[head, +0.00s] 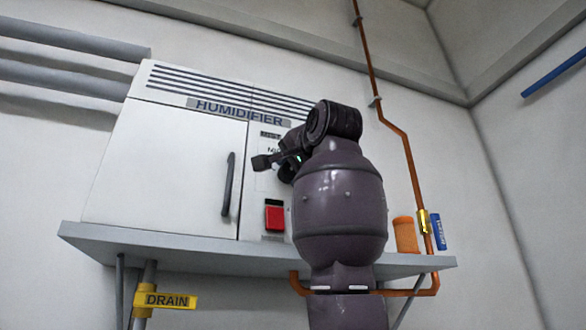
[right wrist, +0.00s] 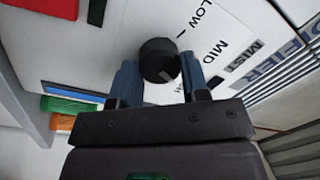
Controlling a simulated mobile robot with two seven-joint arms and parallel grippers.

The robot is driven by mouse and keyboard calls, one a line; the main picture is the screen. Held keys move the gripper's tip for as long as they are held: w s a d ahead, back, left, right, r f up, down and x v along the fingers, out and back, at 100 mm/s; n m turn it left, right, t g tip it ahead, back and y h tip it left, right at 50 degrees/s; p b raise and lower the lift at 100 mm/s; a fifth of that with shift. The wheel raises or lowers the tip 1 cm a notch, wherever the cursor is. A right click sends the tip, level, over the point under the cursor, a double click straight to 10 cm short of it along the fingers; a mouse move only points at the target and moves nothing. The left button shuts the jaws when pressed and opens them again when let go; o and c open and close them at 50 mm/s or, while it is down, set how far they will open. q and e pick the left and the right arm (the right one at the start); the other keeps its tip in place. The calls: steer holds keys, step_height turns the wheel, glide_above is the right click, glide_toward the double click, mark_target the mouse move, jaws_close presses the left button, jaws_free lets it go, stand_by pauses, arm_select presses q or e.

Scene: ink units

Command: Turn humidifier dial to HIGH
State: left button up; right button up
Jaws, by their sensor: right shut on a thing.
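The humidifier (head: 170,150) is a white cabinet on a wall shelf, with its name plate at the top. Its black round dial (right wrist: 157,58) shows in the right wrist view, on a white panel with LOW, MID and MIST lettering. A pale mark shows on the dial's lower edge; its exact setting is hard to tell. Any HIGH label is hidden or unreadable near the fingers. My right gripper (right wrist: 159,78) has its two blue fingers on either side of the dial, shut on it. In the head view my right gripper (head: 281,164) and arm cover the dial. My left gripper is out of view.
A red switch (head: 274,216) sits below the dial area, and a dark door handle (head: 228,185) is to its left. An orange cylinder (head: 405,235) and a blue item (head: 436,232) stand right of my arm, by a copper pipe (head: 411,165). The shelf (head: 150,238) runs beneath.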

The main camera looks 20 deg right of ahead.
stand_by(0.4)
steer(key=o, duration=0.9)
steer(key=shift+s+d+f+b, duration=0.15)
steer(key=shift+s+b, duration=0.3)
steer(key=shift+s, duration=1.35)
steer(key=shift+s+d+f+b, duration=0.15)
steer(key=shift+s+b, duration=0.35)
steer(key=shift+s, duration=1.3)
steer(key=shift+s+d+b, duration=0.15)
steer(key=shift+s+b, duration=0.3)
steer(key=shift+s, duration=1.35)
